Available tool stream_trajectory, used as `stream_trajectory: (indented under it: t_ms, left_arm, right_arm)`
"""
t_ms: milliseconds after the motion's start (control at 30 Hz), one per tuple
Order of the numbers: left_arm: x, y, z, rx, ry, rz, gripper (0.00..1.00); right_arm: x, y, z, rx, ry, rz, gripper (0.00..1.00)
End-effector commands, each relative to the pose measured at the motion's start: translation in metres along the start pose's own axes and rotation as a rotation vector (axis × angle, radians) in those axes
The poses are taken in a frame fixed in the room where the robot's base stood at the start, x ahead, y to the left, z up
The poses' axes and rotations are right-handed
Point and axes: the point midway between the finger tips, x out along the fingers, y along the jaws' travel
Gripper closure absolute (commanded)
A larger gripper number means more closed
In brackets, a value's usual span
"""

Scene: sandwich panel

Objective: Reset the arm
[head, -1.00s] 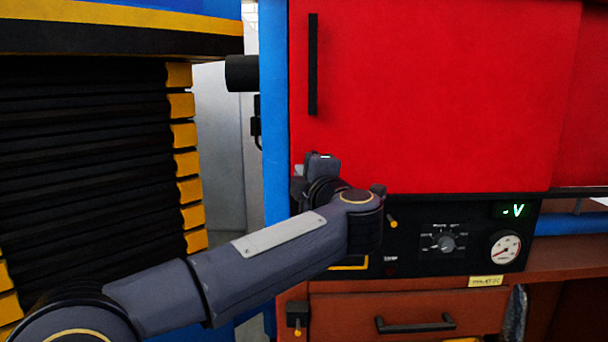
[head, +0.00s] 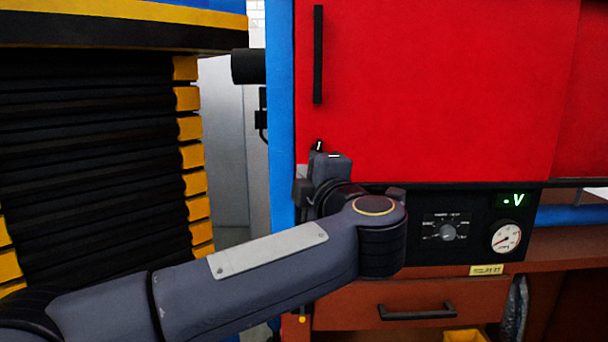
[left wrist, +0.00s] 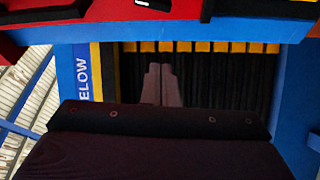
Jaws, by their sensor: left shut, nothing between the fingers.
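My left arm (head: 270,255) comes in from the lower left and bends at a dark grey joint in front of the control panel (head: 440,230). Its left gripper (head: 317,148) is mostly hidden behind the wrist, in front of the lower left corner of the red door (head: 430,90). In the left wrist view the two fingers (left wrist: 161,84) lie side by side, shut, with nothing between them. Black pleats with yellow tabs are behind them. My right gripper is in neither view.
The panel has a knob (head: 447,232), a round gauge (head: 506,238) and a green display (head: 514,200). Below is a drawer with a black handle (head: 417,312). A black bellows stack (head: 90,150) stands left. A blue post (head: 281,110) edges the red cabinet.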

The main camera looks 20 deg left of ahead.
Motion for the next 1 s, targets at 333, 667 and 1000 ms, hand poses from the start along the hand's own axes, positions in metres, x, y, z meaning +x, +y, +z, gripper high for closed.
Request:
stream_trajectory:
  t_ms: [333,667,1000]
  left_arm:
    - [0.011,0.013,-0.011,0.021,-0.073,0.096,1.00]
    - [-0.014,-0.026,-0.041,0.426,-0.615,0.406,1.00]
    - [-0.124,-0.243,-0.103,0.959,-1.190,0.094,1.00]
  right_arm:
    - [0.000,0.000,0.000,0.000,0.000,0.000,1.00]
    - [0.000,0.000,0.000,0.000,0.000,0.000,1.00]
    - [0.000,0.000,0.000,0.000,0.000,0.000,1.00]
